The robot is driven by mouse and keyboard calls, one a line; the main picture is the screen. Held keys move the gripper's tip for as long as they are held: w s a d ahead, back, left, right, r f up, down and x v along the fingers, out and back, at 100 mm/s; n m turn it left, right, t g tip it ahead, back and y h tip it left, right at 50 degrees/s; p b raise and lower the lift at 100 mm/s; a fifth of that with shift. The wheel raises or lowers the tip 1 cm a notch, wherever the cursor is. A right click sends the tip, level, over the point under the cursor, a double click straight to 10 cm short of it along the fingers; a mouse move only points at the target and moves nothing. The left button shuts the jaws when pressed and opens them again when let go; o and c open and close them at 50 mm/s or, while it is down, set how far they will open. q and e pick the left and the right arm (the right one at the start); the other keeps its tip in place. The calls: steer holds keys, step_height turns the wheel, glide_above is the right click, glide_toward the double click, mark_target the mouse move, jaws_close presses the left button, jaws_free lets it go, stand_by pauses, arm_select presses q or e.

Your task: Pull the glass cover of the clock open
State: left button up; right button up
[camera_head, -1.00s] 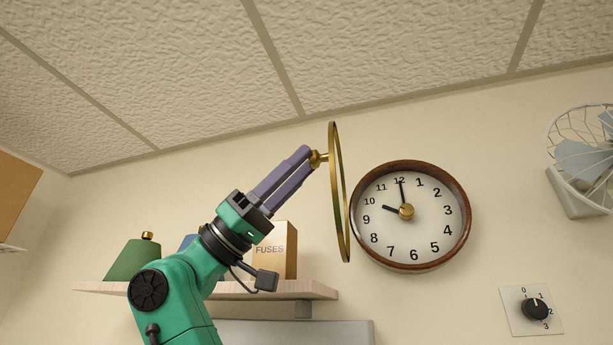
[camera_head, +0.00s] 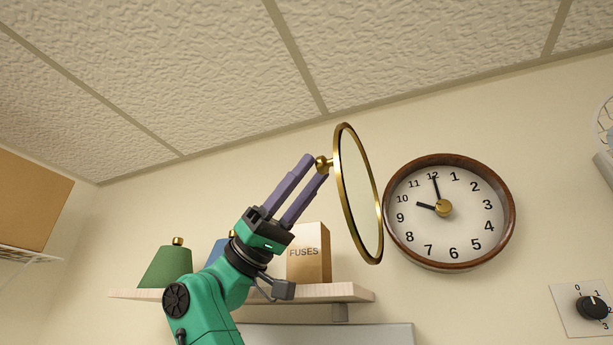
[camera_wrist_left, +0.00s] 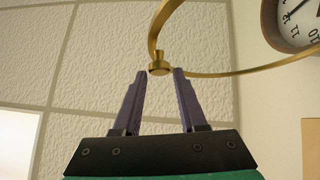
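The round clock (camera_head: 449,235) with a brown wooden rim hangs on the wall, its white dial uncovered. Its brass-framed glass cover (camera_head: 378,243) stands swung out from the dial, to its left. The cover's brass knob (camera_head: 322,163) is on its outer side. My left gripper (camera_head: 317,165) is open, with its purple fingers apart at the knob. In the left wrist view the knob (camera_wrist_left: 159,66) sits between and just past the fingertips, with small gaps visible on both sides. The clock's edge (camera_wrist_left: 296,22) shows at the top right there. My right gripper is not in view.
Below the cover, a wooden shelf (camera_head: 345,292) holds a FUSES box (camera_head: 309,255), a green shade-like object (camera_head: 166,268) and a partly hidden blue one. A dial switch (camera_head: 591,307) is at lower right. A fan (camera_head: 605,135) is cut off at the right edge.

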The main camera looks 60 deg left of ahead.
arm_select(q)
steer(key=shift+o, duration=0.8)
steer(key=shift+a, duration=0.1)
steer(key=b+v, duration=0.6)
steer(key=v, duration=0.8)
steer(key=shift+a+f, duration=0.15)
steer(key=shift+a, duration=0.15)
